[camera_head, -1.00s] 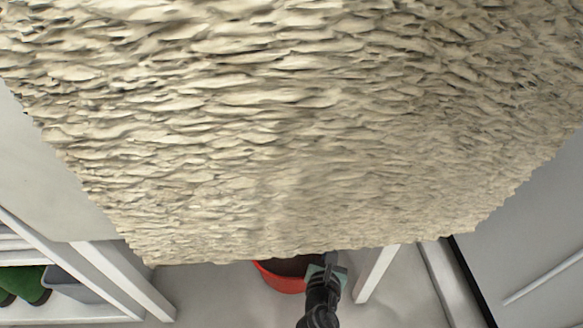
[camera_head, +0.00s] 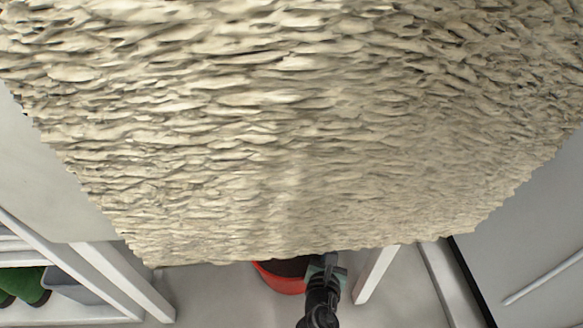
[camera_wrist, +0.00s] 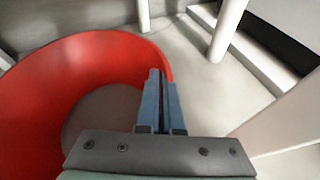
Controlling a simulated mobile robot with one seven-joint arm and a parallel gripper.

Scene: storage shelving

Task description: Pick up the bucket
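The red bucket (camera_head: 281,283) stands on the floor below the edge of a large rough slab in the head view, which hides its far part. In the wrist view the bucket (camera_wrist: 40,85) fills the left side, with its brownish inside bottom showing. My gripper (camera_wrist: 160,75) is at the bucket's right wall, with its two blue-grey fingers close together and the rim running in at them. The fingers appear shut on the wall; they hide the exact contact. In the head view my gripper (camera_head: 327,262) is at the bucket's right side.
The rough beige slab (camera_head: 300,130) covers most of the head view. White posts stand left (camera_head: 122,280) and right (camera_head: 376,274) of the bucket. A shelf at lower left holds a green item (camera_head: 22,284). Grey floor is clear around the bucket.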

